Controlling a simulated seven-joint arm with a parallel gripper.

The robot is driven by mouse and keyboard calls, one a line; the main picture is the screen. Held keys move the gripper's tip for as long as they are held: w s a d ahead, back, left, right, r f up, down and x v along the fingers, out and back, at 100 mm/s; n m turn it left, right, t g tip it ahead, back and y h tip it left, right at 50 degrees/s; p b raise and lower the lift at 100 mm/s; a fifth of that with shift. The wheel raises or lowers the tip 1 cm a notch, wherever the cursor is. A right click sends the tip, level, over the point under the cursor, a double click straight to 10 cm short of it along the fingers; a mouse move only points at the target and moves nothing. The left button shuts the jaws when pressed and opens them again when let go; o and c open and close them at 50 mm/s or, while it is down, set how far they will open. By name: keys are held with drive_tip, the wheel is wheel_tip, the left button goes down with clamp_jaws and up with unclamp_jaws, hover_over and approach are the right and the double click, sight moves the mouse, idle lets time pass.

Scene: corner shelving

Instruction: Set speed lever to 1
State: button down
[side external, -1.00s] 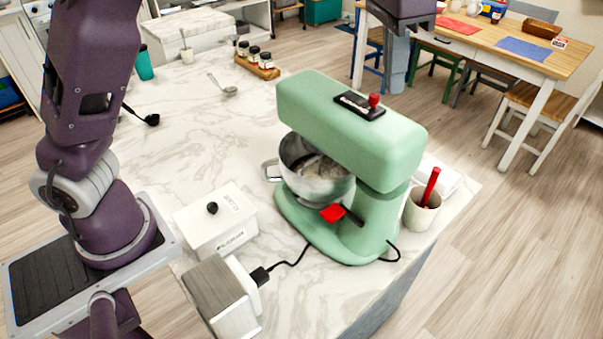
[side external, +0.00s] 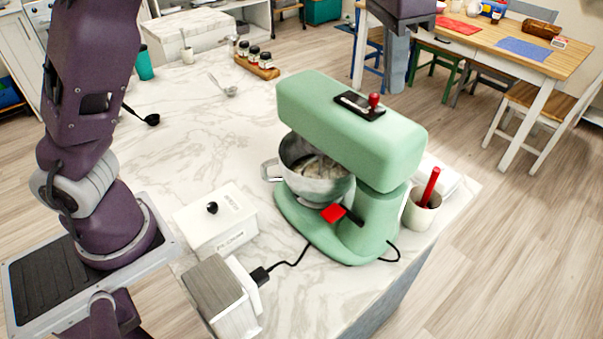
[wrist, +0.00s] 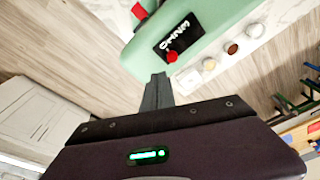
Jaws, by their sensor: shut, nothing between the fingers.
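The green stand mixer (side external: 350,130) stands on the marble counter. On top of its head is a black panel (side external: 351,102) with white markings, too small to read. A red-knobbed lever (side external: 374,101) stands up from this panel; the red knob also shows in the wrist view (wrist: 172,57). My gripper (side external: 396,90) is above and behind the mixer head in the side view, apart from the lever. In the wrist view my gripper (wrist: 159,77) is shut and empty, its tips just below the red knob in the picture. The lever's exact setting cannot be read.
A metal bowl (side external: 316,178) sits under the mixer head. A red paddle-shaped lever (side external: 333,213) sticks out at its side. A cup with a red-handled utensil (side external: 421,209), a white box (side external: 216,222) and a spice rack (side external: 257,66) stand around. The counter's left middle is mostly clear.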

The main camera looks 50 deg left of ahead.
drive_tip(key=shift+f, duration=0.8)
drive_tip(key=shift+a, duration=2.25)
idle(1.4)
drive_tip(key=shift+d, duration=0.2)
drive_tip(key=shift+d, duration=0.2)
drive_tip(key=shift+r, duration=2.5)
